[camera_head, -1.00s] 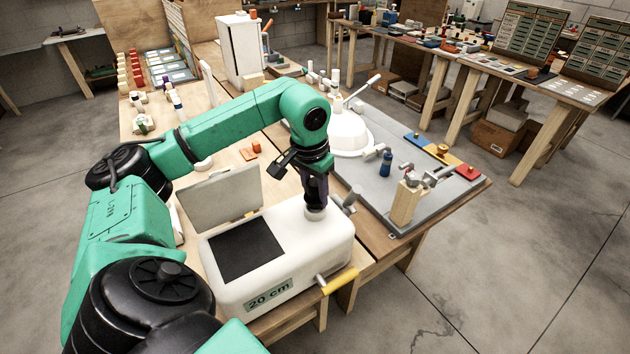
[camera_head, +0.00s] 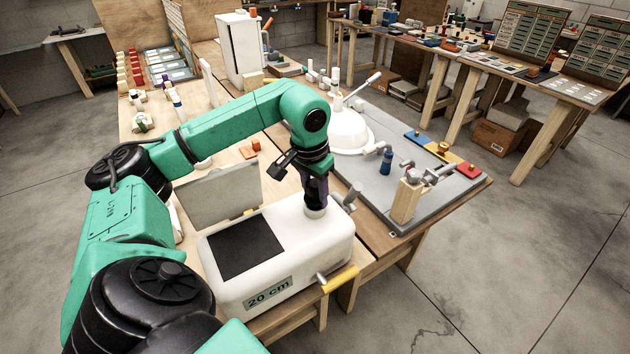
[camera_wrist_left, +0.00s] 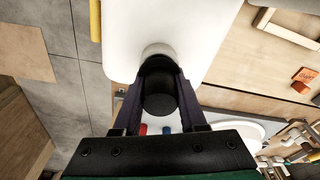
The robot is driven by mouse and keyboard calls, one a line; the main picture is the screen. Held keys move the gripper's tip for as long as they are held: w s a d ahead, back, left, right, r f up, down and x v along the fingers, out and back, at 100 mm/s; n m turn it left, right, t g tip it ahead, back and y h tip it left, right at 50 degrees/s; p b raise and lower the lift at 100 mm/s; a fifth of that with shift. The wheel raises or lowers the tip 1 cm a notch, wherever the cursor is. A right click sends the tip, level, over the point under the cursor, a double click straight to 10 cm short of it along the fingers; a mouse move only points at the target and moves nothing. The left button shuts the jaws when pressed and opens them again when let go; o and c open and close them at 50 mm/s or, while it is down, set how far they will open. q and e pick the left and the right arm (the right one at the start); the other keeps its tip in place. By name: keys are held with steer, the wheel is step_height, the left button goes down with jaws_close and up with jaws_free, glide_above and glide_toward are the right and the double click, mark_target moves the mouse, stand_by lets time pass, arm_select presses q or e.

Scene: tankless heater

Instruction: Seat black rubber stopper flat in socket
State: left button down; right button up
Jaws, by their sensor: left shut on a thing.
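The white box-like heater unit (camera_head: 255,290) carries a "20 cm" label and has a black square panel on its top. A pale round collar (camera_head: 315,212), which looks like the socket, stands near its right rear corner. My left gripper (camera_head: 316,198) points down over this collar, shut on a dark cylinder. In the left wrist view, the black rubber stopper (camera_wrist_left: 159,92) sits between the two fingers, with the pale collar (camera_wrist_left: 158,50) right at its far end. I cannot tell whether the stopper is inside the collar or only touching it. My right gripper is not in view.
A yellow-handled valve (camera_head: 340,279) sticks out from the unit's front right. A grey panel (camera_head: 200,197) stands behind it. On the right, a grey board (camera_head: 372,180) holds a white dome, a blue bottle and a wooden block with a tap. An orange piece lies behind.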

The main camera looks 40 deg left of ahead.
arm_select(q)
steer(key=shift+f, duration=0.2)
steer(key=shift+s, duration=0.1)
steer(key=shift+c, duration=1.9)
jaws_free()
steer(key=shift+d, duration=0.25)
steer(key=shift+a, duration=0.15)
